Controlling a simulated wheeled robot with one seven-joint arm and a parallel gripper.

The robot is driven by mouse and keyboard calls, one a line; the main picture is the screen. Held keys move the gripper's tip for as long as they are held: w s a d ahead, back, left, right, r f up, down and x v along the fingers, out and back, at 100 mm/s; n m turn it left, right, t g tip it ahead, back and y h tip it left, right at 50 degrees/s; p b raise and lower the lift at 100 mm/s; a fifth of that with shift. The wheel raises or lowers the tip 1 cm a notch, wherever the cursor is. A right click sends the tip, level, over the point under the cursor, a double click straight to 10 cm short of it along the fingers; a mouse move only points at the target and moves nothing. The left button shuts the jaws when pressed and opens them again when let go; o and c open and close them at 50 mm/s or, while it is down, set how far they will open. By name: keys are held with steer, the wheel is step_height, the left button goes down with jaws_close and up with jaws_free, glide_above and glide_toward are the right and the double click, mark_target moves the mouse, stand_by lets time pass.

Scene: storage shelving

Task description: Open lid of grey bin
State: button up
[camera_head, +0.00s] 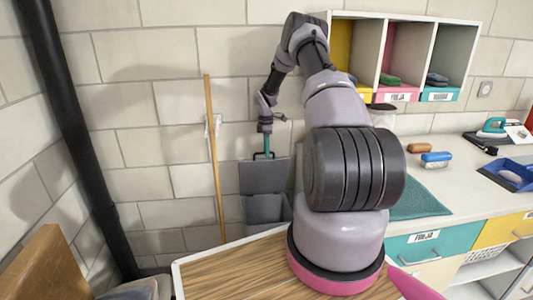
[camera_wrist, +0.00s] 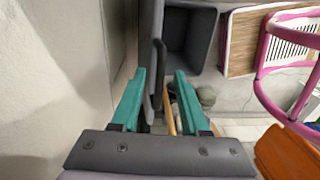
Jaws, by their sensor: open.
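The grey bin (camera_head: 265,209) stands on the floor by the back wall. Its lid (camera_head: 263,177) is raised and roughly upright behind the opening, with a dark handle (camera_head: 263,155) at its top edge. In the wrist view the lid (camera_wrist: 151,30) shows nearly edge-on, and the hollow inside of the bin (camera_wrist: 190,42) is visible to its right. My gripper (camera_head: 267,145) is just above the lid's top edge. In the wrist view my gripper (camera_wrist: 157,84) is open, its teal fingers apart on either side of the handle (camera_wrist: 159,70), with no clear contact.
A wooden pole (camera_head: 213,150) leans on the wall left of the bin. A counter (camera_head: 445,190) with drawers, a teal cloth and brushes is at the right, below wall cubbies (camera_head: 405,50). A black pipe (camera_head: 75,130) runs down the left corner.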

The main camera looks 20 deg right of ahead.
step_height(320, 180, up, 9)
steer(key=shift+w+r, duration=0.2)
steer(key=shift+w, duration=0.1)
steer(key=shift+d, duration=0.1)
steer(key=s+a+r+m+t, duration=0.1)
steer(key=s+a+r+m, duration=0.3)
steer(key=r, duration=0.5)
steer(key=s+a+r+m+t, duration=0.1)
steer(key=s+a+r, duration=0.35)
steer(key=r, duration=0.45)
steer(key=s+a+r+m+t, duration=0.1)
steer(key=s+a+r+m, duration=0.25)
steer(key=s+r, duration=0.4)
steer(key=s+a+r+m+t, duration=0.1)
steer(key=s+a+r+m, duration=0.1)
steer(key=s, duration=0.6)
steer(key=s+a+r+m+t+y, duration=0.1)
steer(key=s+a+r+m+t, duration=0.1)
steer(key=s+m, duration=0.3)
steer(key=s+a+r+m+t, duration=0.2)
steer(key=s+a+r+m, duration=0.1)
steer(key=s, duration=0.9)
steer(key=shift+a+r+y, duration=0.4)
steer(key=shift+a+r, duration=0.2)
steer(key=shift+a, duration=0.05)
